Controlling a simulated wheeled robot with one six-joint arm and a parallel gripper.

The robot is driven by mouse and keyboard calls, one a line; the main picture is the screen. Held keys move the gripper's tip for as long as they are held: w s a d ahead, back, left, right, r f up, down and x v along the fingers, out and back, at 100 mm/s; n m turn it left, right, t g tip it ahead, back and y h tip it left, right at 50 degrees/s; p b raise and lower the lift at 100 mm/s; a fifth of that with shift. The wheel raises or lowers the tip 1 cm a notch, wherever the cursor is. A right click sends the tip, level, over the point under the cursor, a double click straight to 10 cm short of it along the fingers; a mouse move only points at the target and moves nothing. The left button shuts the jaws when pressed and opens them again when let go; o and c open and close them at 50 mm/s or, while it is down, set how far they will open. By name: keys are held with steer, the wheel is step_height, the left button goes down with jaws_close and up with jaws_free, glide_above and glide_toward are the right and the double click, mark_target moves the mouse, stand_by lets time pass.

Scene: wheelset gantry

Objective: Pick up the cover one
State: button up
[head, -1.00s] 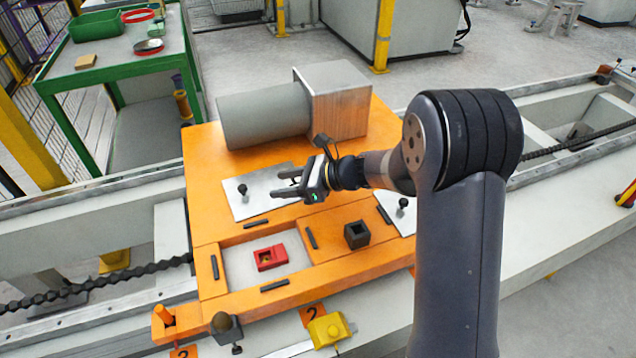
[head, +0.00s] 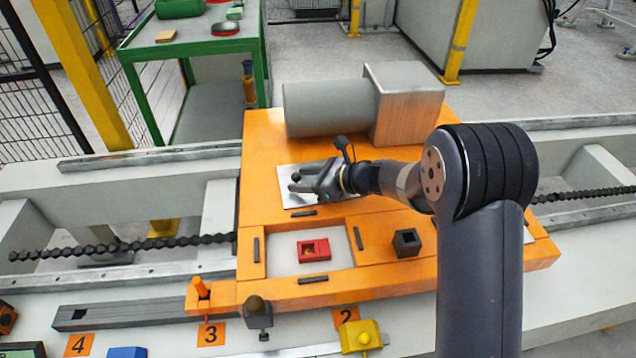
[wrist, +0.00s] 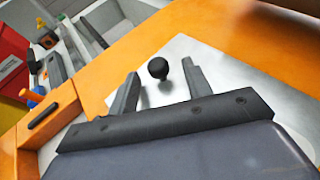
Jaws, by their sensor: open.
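A pale metal plate (head: 310,201) with a black knob (head: 295,177) lies on the orange platform, apparently the cover. My gripper (head: 298,179) is open over the plate, and its fingers reach to the knob. In the wrist view, the knob (wrist: 158,68) stands upright from the plate (wrist: 205,58), between and slightly beyond my fingertips (wrist: 160,75). The gripper does not hold it. My wrist and fingers hide part of the plate in the head view.
A grey cylinder (head: 325,107) and metal block (head: 408,115) stand behind the plate. In front are an open recess with a red block (head: 313,250) and a black hollow block (head: 406,243). A second plate (head: 528,236) shows partly behind my arm.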

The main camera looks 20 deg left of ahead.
steer(key=shift+a+f, duration=0.15)
steer(key=shift+a, duration=0.2)
jaws_close()
